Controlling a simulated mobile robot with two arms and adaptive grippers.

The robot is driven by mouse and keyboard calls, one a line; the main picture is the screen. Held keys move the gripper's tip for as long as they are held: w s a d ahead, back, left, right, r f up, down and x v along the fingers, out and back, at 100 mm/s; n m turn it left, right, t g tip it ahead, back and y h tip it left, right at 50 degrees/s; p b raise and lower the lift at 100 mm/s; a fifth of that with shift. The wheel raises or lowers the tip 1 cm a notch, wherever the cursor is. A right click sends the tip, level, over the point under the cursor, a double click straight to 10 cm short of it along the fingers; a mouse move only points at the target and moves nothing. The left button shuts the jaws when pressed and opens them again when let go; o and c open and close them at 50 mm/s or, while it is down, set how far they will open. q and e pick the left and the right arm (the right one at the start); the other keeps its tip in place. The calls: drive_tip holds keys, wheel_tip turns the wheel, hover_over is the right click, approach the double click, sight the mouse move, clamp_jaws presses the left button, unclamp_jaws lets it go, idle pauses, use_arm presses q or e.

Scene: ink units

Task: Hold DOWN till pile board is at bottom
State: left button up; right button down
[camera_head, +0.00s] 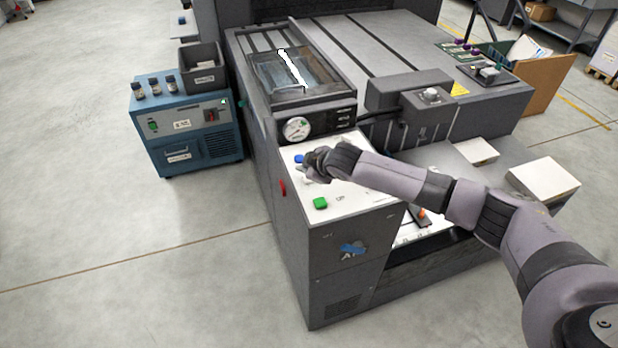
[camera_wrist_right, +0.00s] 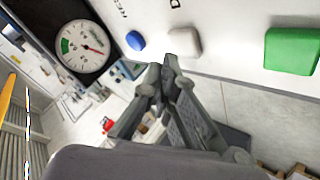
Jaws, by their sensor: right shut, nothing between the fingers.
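My right gripper (camera_head: 314,172) is shut and empty, low over the white control panel (camera_head: 350,210) at the press's near corner. In the right wrist view its fingertips (camera_wrist_right: 165,72) are beside the lower left edge of a beige button (camera_wrist_right: 184,42); I cannot tell whether they touch it. A label starting with D is printed by that button. A blue button (camera_wrist_right: 135,40) sits to its left and a green button (camera_wrist_right: 292,50) to its right. The head view also shows the blue button (camera_head: 298,159) and green button (camera_head: 320,203). I cannot make out the pile board.
A round gauge (camera_head: 297,128) stands just behind the panel. A blue unit (camera_head: 190,135) with bottles and a dark bin (camera_head: 202,68) stands left of the press (camera_head: 345,270). White stacks (camera_head: 545,180) lie at the right, near my arm. The floor in front is clear.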

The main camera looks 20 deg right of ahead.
drive_tip(key=shift+f, duration=0.15)
drive_tip(key=shift+f, duration=0.3)
drive_tip(key=shift+f, duration=0.5)
idle(2.5)
idle(0.5)
drive_tip(key=shift+r+p, duration=0.75)
drive_tip(key=shift+r, duration=0.15)
drive_tip(key=shift+r, duration=0.15)
wheel_tip(320, 180, up, 5)
drive_tip(key=p, duration=0.5)
